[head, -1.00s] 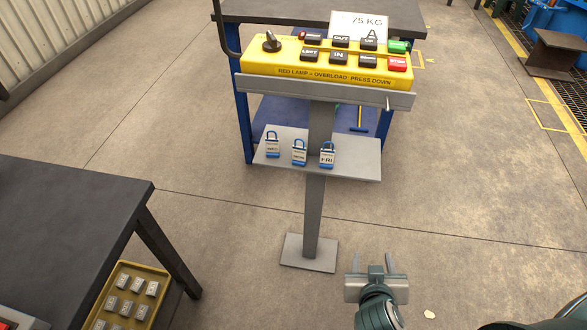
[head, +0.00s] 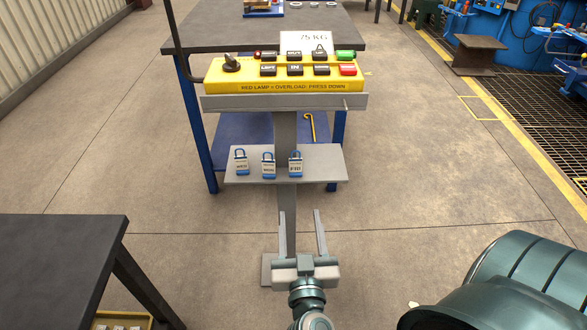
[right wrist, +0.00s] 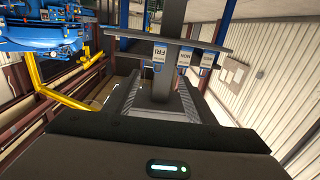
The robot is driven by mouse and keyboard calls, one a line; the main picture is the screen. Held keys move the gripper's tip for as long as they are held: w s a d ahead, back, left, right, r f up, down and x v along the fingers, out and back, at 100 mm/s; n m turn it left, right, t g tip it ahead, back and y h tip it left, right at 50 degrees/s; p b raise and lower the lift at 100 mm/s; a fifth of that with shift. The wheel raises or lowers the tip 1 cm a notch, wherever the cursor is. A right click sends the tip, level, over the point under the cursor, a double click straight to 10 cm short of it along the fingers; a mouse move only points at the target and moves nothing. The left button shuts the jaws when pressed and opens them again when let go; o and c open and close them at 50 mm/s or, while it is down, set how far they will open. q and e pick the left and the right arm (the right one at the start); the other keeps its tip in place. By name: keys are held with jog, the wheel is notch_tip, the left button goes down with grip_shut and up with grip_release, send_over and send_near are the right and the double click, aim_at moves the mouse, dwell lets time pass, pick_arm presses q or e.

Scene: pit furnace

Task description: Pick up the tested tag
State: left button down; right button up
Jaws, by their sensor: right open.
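Three tags shaped like padlocks, with blue shackles and pale printed faces, stand in a row on a small grey shelf (head: 325,168). They are the left tag (head: 241,163), the middle tag (head: 268,166) and the right tag (head: 295,165). The right one reads FRI, and it also shows in the right wrist view (right wrist: 159,53); the other prints are too small to read surely. I cannot tell which is the tested one. My right gripper (head: 300,214) is open and empty, low in front of the stand's post, apart from the tags. My left gripper is out of view.
A yellow control box (head: 285,76) with buttons and a lever sits above the shelf on the same post (head: 286,130). A dark-topped table (head: 200,31) stands behind it. Another dark table (head: 60,255) is at the lower left. The floor between is clear.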

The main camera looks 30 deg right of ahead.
jog(key=w, duration=0.1)
jog(key=p, duration=0.3)
send_near(295, 166)
jog(key=x, duration=0.3)
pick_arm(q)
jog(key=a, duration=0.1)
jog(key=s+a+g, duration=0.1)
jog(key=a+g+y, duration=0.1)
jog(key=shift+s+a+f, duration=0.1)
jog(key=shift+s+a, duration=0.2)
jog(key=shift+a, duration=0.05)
pick_arm(e)
jog(key=shift+r, duration=0.15)
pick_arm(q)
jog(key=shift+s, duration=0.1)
pick_arm(e)
jog(key=x, duration=0.5)
jog(key=shift+d+p, duration=0.1)
jog(key=shift+p, duration=0.2)
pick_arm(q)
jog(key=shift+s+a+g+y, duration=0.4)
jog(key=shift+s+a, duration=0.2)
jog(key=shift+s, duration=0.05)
pick_arm(e)
jog(key=shift+c, duration=0.6)
